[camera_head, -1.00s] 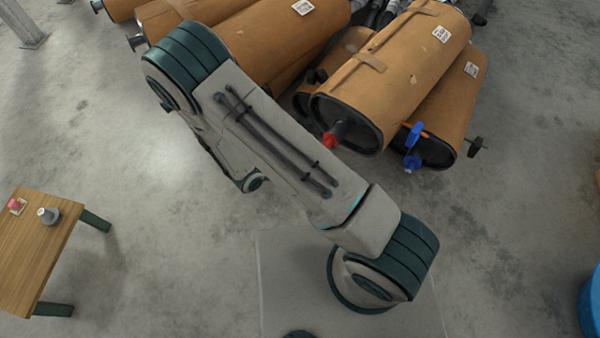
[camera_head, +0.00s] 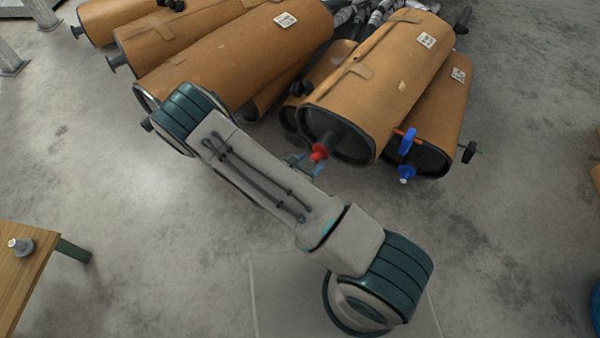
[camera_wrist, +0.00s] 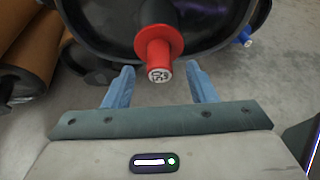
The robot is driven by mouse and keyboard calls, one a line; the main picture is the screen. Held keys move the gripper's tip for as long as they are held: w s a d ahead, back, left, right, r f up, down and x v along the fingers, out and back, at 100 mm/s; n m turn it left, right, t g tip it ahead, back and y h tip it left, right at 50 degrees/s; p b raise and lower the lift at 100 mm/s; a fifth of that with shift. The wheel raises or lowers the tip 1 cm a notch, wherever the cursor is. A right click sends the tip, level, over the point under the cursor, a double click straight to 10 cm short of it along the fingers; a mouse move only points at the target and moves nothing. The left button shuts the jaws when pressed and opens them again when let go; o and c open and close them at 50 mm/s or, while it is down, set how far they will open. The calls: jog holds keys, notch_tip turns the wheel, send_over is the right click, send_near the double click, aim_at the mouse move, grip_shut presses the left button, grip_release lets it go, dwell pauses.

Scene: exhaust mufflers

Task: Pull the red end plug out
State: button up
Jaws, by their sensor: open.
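The red end plug (camera_head: 320,152) sits on the dark pipe stub in the near end of a brown-wrapped muffler (camera_head: 375,90). In the wrist view the red plug (camera_wrist: 157,50) shows a round flange and a narrower knob with a marked white end face. My gripper (camera_wrist: 158,88) is open, its two blue fingers apart on the left and right of the plug's knob. The fingertips look close to the knob, and no contact shows. In the head view my gripper (camera_head: 305,164) is partly hidden behind my arm, just by the plug.
More wrapped mufflers (camera_head: 240,50) lie at the left. A wooden table (camera_head: 25,270) with a grey plug (camera_head: 20,245) stands at lower left. Open concrete floor lies between.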

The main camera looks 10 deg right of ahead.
aim_at(312, 161)
jog(key=shift+b+x, duration=0.35)
jog(key=shift+x, duration=1.2)
jog(key=c, duration=1.1)
jog(key=shift+o, duration=0.2)
jog(key=shift+s, duration=0.1)
jog(key=s+a+p, duration=0.1)
jog(key=s+a, duration=0.3)
jog(key=a, duration=0.1)
jog(key=shift+s, duration=0.35)
jog(key=shift+r, duration=0.1)
